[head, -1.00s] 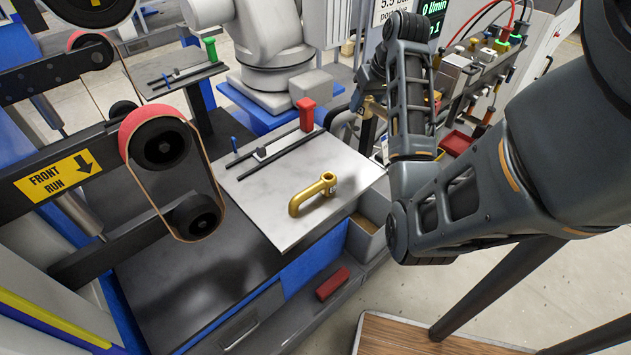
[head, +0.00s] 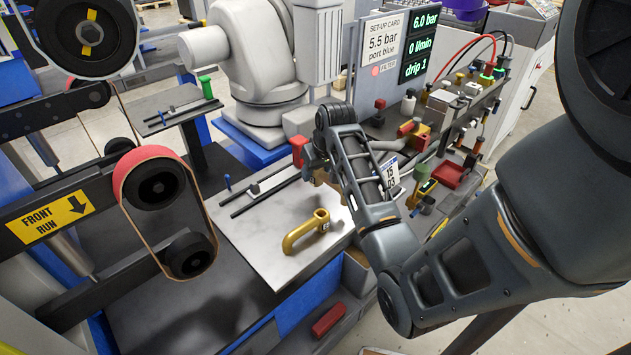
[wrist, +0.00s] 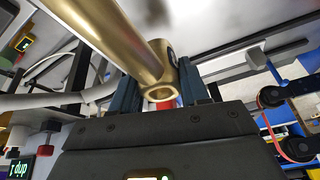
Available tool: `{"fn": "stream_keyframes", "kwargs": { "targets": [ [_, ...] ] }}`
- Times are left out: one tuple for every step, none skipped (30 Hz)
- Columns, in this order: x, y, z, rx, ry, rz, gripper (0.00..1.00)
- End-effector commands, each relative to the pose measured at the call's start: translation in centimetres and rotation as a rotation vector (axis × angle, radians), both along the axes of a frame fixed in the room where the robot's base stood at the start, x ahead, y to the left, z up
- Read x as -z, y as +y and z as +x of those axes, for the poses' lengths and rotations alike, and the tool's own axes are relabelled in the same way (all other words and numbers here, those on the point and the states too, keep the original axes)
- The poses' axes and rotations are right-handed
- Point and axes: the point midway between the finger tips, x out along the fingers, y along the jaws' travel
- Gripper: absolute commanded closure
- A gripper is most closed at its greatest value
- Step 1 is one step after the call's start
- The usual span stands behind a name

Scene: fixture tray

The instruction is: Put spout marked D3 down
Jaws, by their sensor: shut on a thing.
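My gripper (wrist: 165,92) is shut on a brass spout (wrist: 122,38). In the wrist view the spout's collar, with its open round end, sits between the two dark fingers, and its tube runs to the upper left. A dark mark on the collar is cut off and cannot be read. In the head view my gripper (head: 322,172) is above the back right part of the grey metal tray (head: 262,252), and the held spout is mostly hidden by my arm. A second brass spout (head: 300,232) lies on the tray, its collar to the right; its mark is too small to read.
Dark rails and a red-handled clamp (head: 298,150) are at the tray's back. A belt sander (head: 155,190) stands left. A white robot arm (head: 265,60) is behind. A bench with fittings (head: 440,125) is right. A red block (head: 328,318) lies below the tray. The tray's front left is bare.

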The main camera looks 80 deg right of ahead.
Motion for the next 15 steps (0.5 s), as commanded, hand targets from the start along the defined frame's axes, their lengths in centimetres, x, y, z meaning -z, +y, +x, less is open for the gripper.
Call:
{"fn": "stream_keyframes", "kwargs": {
  "targets": [
    [0.3, 0.0, 0.0, 0.001, 0.0, 0.001, 1.0],
    [0.6, 0.0, 0.0, 0.001, 0.0, 0.001, 1.0],
    [1.2, 0.0, 0.0, 0.001, 0.0, 0.001, 1.0],
    [1.6, 0.1, 0.0, 0.001, 0.002, 0.002, 1.0],
    [2.1, 0.1, 0.0, 0.001, 0.001, 0.002, 1.0],
    [2.6, 0.0, 0.0, 0.001, 0.001, 0.002, 1.0],
    [3.0, 0.0, 0.0, 0.001, 0.001, 0.002, 1.0],
    [3.3, 0.0, 0.0, 0.001, 0.0, 0.001, 1.0],
    [3.6, 0.1, 0.0, 0.0, 0.001, 0.001, 1.0],
    [3.7, 0.1, 0.0, 0.0, 0.0, 0.0, 1.0],
    [3.9, 0.0, 0.0, 0.0, 0.0, 0.0, 1.0],
    [3.9, 0.0, 0.0, 0.0, -0.001, -0.001, 1.0],
    [3.9, 0.0, 0.0, 0.0, -0.001, -0.001, 1.0],
    [3.9, 0.0, 0.0, 0.0, -0.001, -0.001, 1.0],
    [3.9, 0.0, 0.0, 0.0, -0.001, -0.001, 1.0]
  ]
}}
